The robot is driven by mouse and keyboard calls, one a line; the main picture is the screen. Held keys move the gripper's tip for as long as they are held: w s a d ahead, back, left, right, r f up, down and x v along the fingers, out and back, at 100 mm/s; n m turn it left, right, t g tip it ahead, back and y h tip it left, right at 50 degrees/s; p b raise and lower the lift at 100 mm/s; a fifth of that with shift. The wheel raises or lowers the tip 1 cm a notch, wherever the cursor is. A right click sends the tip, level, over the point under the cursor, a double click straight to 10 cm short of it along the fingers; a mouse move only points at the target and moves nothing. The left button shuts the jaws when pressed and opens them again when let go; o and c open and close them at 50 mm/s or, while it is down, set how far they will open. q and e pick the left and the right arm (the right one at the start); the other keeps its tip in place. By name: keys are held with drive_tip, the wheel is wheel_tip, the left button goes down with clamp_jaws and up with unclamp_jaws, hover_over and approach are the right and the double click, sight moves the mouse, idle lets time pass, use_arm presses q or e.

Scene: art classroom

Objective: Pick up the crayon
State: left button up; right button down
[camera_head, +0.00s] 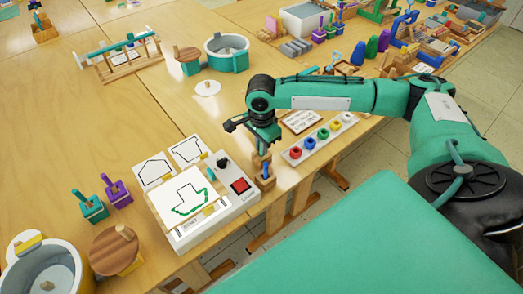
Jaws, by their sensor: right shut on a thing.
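A small blue crayon (267,171) stands upright by a little wooden holder (265,184) at the table's front edge, just right of a white drawing box. My right gripper (262,156) reaches down from above and is shut on the crayon's upper part. The fingers and the wooden piece hide much of that grip. I cannot tell whether the crayon is clear of the holder. My left gripper is out of view.
The white drawing box (244,204) has a red button and a black knob. A white strip (294,153) with several coloured knobs lies to the right. Green and purple blocks (117,193) stand at left. The table (150,115) is clear behind the shape cards.

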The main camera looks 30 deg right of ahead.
drive_tip(key=shift+r, duration=0.15)
drive_tip(key=shift+r, duration=0.6)
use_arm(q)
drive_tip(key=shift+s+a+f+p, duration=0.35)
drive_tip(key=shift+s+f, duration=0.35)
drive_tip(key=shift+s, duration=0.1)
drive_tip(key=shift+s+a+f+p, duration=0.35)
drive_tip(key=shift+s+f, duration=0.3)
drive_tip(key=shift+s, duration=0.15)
use_arm(e)
wheel_tip(320, 180, up, 19)
drive_tip(key=shift+f, duration=0.2)
